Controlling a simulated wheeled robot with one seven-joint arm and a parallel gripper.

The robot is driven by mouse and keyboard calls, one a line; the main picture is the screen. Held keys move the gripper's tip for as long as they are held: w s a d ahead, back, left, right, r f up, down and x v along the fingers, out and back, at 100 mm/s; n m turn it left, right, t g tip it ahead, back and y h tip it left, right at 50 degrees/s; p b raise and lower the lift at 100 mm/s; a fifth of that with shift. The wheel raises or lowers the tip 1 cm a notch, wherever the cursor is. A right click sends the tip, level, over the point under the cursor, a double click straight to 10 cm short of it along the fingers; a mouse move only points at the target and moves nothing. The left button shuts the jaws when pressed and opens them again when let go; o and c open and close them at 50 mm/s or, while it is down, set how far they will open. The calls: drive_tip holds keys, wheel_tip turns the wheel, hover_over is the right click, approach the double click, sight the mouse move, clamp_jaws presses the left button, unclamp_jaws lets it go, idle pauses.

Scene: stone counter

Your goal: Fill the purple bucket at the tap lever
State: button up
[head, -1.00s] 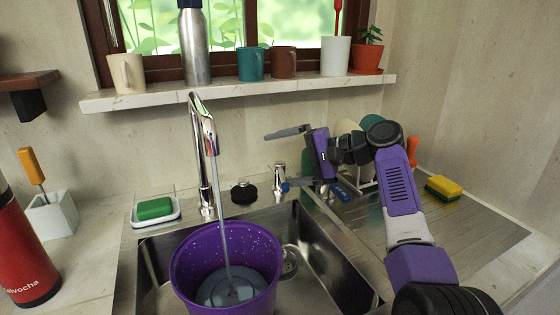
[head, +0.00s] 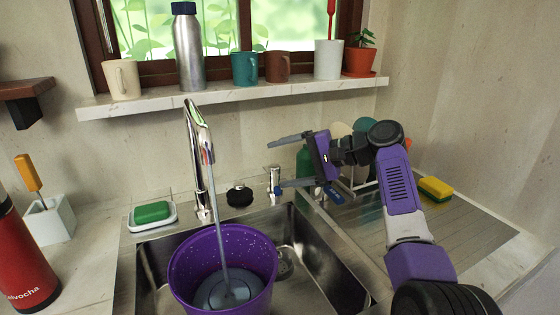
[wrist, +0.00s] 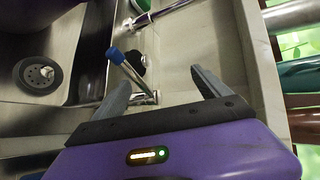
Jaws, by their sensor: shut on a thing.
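The purple bucket (head: 183,270) stands upright in the sink under the tap (head: 201,165). A stream of water (head: 215,215) runs from the spout into it, and water (head: 230,290) shows inside. The tap lever (head: 275,178) stands right of the spout. It also shows in the wrist view (wrist: 131,74), with a blue tip. My gripper (head: 278,163) is at the lever, its fingers on either side and spaced well apart in the picture. The lever lies close to the left finger in the wrist view (wrist: 163,90); exact contact is hard to see.
The sink (head: 322,252) has bare room right of the bucket. A dish rack (head: 362,187) and a sponge (head: 435,189) are on the right. Green soap (head: 152,212) in a dish and a red bottle (head: 22,262) are on the left. Mugs line the shelf (head: 150,103) above.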

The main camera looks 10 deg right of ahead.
drive_tip(key=shift+d+r, duration=0.2)
drive_tip(key=shift+r, duration=0.35)
drive_tip(key=shift+d+r, duration=0.2)
drive_tip(key=shift+r, duration=0.3)
drive_tip(key=c, duration=0.4)
drive_tip(key=s+d+p, duration=0.1)
drive_tip(key=d, duration=0.1)
drive_tip(key=d+p, duration=0.1)
drive_tip(key=d, duration=0.1)
drive_tip(key=s+d+p, duration=0.1)
drive_tip(key=d, duration=0.1)
drive_tip(key=shift+s+p, duration=0.3)
drive_tip(key=shift+p, duration=0.1)
drive_tip(key=shift+c, duration=0.2)
drive_tip(key=shift+r+p, duration=0.15)
drive_tip(key=shift+p, duration=0.3)
drive_tip(key=shift+c, duration=0.4)
